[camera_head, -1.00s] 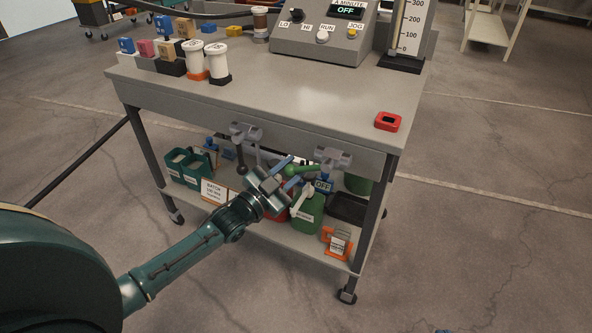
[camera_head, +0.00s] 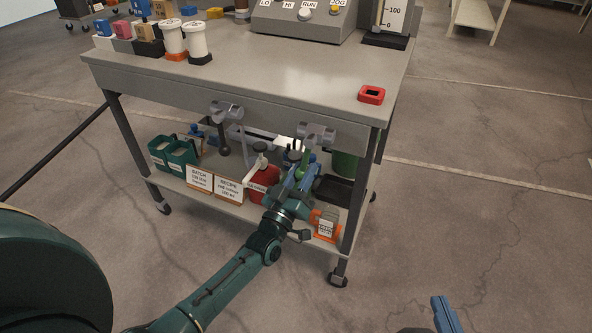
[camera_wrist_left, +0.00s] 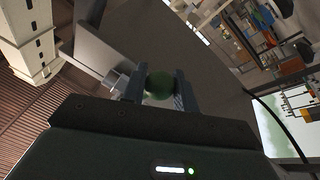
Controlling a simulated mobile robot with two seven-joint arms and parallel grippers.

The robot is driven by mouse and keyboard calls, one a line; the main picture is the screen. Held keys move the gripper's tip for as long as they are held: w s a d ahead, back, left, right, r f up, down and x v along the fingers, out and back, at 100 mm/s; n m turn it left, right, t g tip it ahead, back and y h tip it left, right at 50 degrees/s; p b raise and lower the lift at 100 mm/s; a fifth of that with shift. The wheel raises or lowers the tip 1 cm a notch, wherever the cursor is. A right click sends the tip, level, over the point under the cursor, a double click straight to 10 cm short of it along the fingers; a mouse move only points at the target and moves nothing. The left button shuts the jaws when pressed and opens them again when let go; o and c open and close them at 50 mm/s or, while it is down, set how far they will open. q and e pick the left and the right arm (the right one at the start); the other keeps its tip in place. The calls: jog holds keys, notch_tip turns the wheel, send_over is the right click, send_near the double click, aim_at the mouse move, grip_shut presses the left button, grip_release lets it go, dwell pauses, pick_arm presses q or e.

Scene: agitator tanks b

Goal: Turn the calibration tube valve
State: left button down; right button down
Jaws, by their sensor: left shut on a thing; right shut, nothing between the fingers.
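Two grey valves are mounted under the front edge of the bench. The right one (camera_head: 316,133) has a green lever (camera_head: 303,156), which now points down. The left one (camera_head: 226,112) has a dark-knobbed handle (camera_head: 223,147) hanging down. My left gripper (camera_head: 304,174) is shut on the green lever at its knob, below the right valve. In the left wrist view the green knob (camera_wrist_left: 159,85) sits between the two fingers (camera_wrist_left: 160,90). The gripper hides part of the lever. My right gripper (camera_head: 446,316) shows only as a blue fingertip at the bottom right, away from the bench.
The lower shelf holds green bins (camera_head: 174,153), two sign cards (camera_head: 229,188), a red container (camera_head: 262,181) and an orange-framed item (camera_head: 326,226) close to my left arm. A bench leg (camera_head: 356,208) stands right of my gripper. The floor on the right is clear.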

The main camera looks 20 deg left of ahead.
pick_arm(q)
jog(key=shift+d+f+n+y, duration=0.1)
jog(key=shift+d+n+y, duration=0.15)
jog(key=shift+d+n, duration=0.35)
jog(key=shift+d+n+y, duration=0.25)
jog(key=shift+d+n, duration=0.05)
jog(key=shift+n, duration=0.6)
pick_arm(e)
jog(key=shift+d, duration=0.2)
pick_arm(q)
jog(key=shift+d, duration=0.1)
jog(key=c, duration=1.1)
grip_release()
jog(key=shift+s, duration=0.15)
